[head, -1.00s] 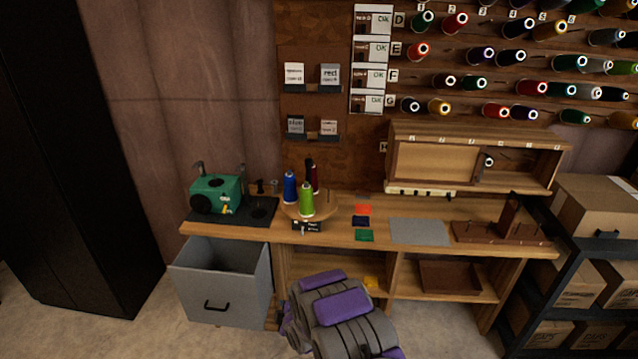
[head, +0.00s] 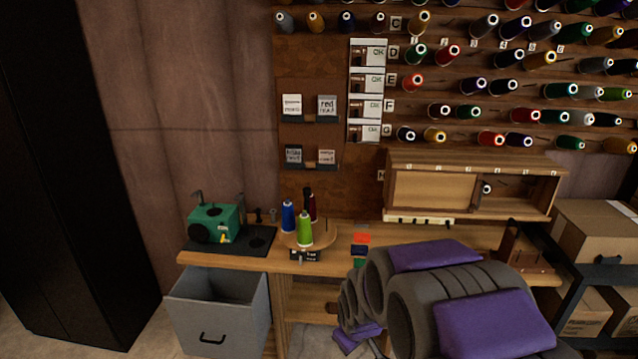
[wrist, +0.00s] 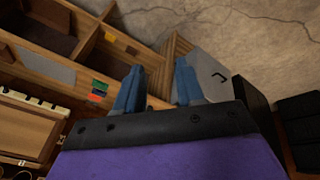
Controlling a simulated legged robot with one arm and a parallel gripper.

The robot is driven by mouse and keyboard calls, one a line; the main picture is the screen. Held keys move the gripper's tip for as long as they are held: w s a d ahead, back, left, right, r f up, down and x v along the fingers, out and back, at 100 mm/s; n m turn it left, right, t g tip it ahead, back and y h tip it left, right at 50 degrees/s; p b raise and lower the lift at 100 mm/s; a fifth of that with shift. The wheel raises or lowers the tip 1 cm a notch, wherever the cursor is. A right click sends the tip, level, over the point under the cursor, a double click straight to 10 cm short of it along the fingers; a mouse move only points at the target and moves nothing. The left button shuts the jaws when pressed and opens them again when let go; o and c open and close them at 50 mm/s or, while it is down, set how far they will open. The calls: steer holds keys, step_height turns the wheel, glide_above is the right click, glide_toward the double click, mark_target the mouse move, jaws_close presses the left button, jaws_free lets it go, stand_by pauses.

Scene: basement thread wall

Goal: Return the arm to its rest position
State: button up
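My arm (head: 450,290), grey with purple pads, reaches across the lower right of the head view and covers part of the workbench. In the wrist view my gripper (wrist: 157,88) shows two blue-grey fingers, spread apart with nothing between them. Beyond the fingers lie the bench, the grey drawer and the concrete floor. The fingers are apart from these things. In the head view the gripper's fingertips are not clearly visible.
The workbench (head: 200,260) holds a green machine (head: 214,223) and a round wooden stand with blue (head: 288,217), green (head: 305,229) and dark red spools. A grey drawer (head: 218,310) hangs open below. Boxes (head: 598,232) stand on the right. Thread spools line the wall.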

steer(key=s+d+r+m+g, duration=0.2)
steer(key=s+r, duration=0.1)
steer(key=s, duration=0.8)
steer(key=s+d+r+m+g, duration=0.2)
steer(key=s+r+m, duration=0.1)
steer(key=s, duration=0.8)
steer(key=s+d+r+m+g, duration=0.1)
steer(key=s+r, duration=0.4)
steer(key=s, duration=0.6)
steer(key=shift+s+d+m+g, duration=0.2)
steer(key=shift+d+m+g, duration=0.2)
steer(key=shift+d+m, duration=0.4)
